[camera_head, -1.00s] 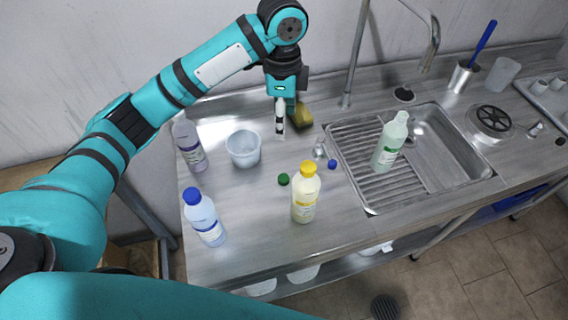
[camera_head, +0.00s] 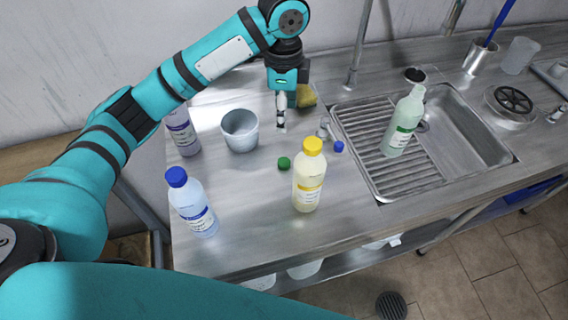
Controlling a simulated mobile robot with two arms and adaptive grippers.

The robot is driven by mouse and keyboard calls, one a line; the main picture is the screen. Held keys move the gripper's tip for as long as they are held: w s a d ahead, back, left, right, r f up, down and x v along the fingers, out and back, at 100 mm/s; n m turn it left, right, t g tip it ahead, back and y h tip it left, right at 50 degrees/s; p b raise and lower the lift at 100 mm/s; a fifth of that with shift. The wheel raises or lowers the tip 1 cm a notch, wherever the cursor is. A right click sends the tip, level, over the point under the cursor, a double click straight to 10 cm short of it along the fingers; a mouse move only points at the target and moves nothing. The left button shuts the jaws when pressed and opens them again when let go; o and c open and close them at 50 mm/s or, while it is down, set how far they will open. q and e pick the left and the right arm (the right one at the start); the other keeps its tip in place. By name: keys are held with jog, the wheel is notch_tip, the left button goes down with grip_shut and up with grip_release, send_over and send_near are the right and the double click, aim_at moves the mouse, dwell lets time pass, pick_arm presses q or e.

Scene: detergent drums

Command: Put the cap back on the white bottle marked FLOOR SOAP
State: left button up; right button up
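No label is readable, so I cannot tell which bottle is marked FLOOR SOAP. A pale green-white bottle (camera_head: 404,120) with a green label stands on the ribbed drainboard, with no cap visible on its neck. A loose green cap (camera_head: 284,163) and a loose blue cap (camera_head: 339,146) lie on the counter. A pale bottle with a purple label (camera_head: 183,133) stands at the back left, its top hidden by my arm. My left gripper (camera_head: 281,122) points down over the counter behind the green cap, apart from both caps; its fingers appear edge-on. My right gripper is out of view.
A yellow-capped bottle (camera_head: 308,178) stands in front of the loose caps. A blue-capped bottle (camera_head: 192,204) stands front left. A pale tub (camera_head: 240,131) is left of my gripper, a yellow sponge (camera_head: 305,96) behind it. The sink (camera_head: 455,125) is right. The front middle counter is clear.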

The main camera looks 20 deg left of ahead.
pick_arm(q)
jog(key=p, duration=0.2)
send_over(284, 162)
notch_tip(284, 162, down, 12)
jog(key=shift+w+f, duration=0.1)
jog(key=shift+f, duration=0.05)
notch_tip(284, 162, down, 4)
jog(key=shift+r+p, duration=0.1)
jog(key=shift+p, duration=0.6)
jog(key=shift+f, duration=0.7)
jog(key=shift+c, duration=0.3)
jog(key=c, duration=0.7)
